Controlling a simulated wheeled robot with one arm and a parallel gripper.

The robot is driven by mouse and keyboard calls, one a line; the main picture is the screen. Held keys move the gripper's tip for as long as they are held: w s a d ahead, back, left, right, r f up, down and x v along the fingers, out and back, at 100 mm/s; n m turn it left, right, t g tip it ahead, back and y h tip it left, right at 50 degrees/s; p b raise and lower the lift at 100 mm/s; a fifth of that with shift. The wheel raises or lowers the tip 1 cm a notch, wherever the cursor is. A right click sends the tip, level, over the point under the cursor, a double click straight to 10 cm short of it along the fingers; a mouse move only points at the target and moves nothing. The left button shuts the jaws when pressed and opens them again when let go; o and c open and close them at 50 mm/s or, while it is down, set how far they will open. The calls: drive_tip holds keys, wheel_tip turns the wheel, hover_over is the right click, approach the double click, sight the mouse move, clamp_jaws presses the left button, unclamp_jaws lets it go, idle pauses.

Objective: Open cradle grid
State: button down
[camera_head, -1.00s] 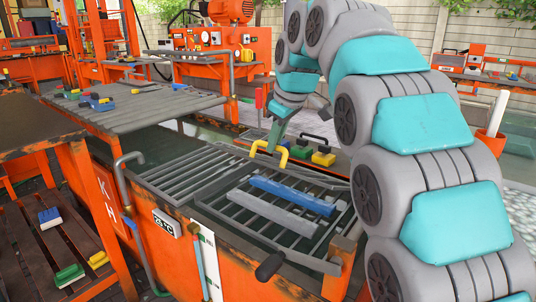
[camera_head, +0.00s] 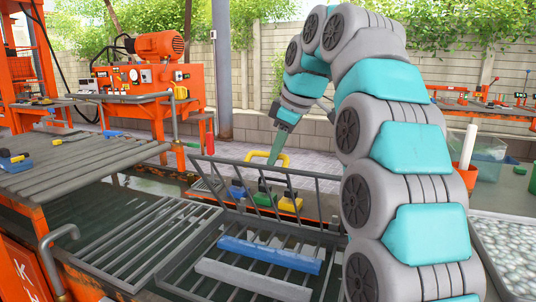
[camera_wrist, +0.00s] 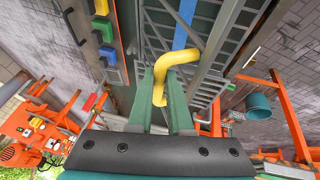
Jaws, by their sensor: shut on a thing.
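The cradle grid (camera_head: 222,178), a grey barred frame, stands tilted up over the tank in the head view, its raised edge toward the back. Its yellow handle (camera_head: 262,157) is at the top edge. My gripper (camera_head: 274,160) is shut on this handle from above. In the wrist view the green fingers of my gripper (camera_wrist: 164,85) close around the yellow handle (camera_wrist: 187,58). The grid bars (camera_wrist: 228,35) show at the right there. A blue bar (camera_head: 270,254) and a grey bar (camera_head: 252,280) lie in the open cradle below the grid.
A second slatted grid (camera_head: 150,240) lies flat to the left. Beyond the tilted grid are a blue, a green (camera_head: 264,198) and a yellow block (camera_head: 290,204) with black handles. A slatted table (camera_head: 75,165) stands left; orange machinery (camera_head: 150,80) stands behind.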

sight(316, 175)
drive_tip(key=c, duration=0.9)
unclamp_jaws()
drive_tip(key=shift+o, duration=0.3)
drive_tip(key=shift+s+r+p, duration=0.1)
drive_tip(key=shift+r+p, duration=0.25)
drive_tip(key=shift+r, duration=0.15)
drive_tip(key=s+d+b, duration=0.1)
drive_tip(key=s+d, duration=0.3)
drive_tip(key=s+d+b, duration=0.1)
drive_tip(key=s+d, duration=0.3)
drive_tip(key=s, duration=0.1)
drive_tip(key=shift+d, duration=0.2)
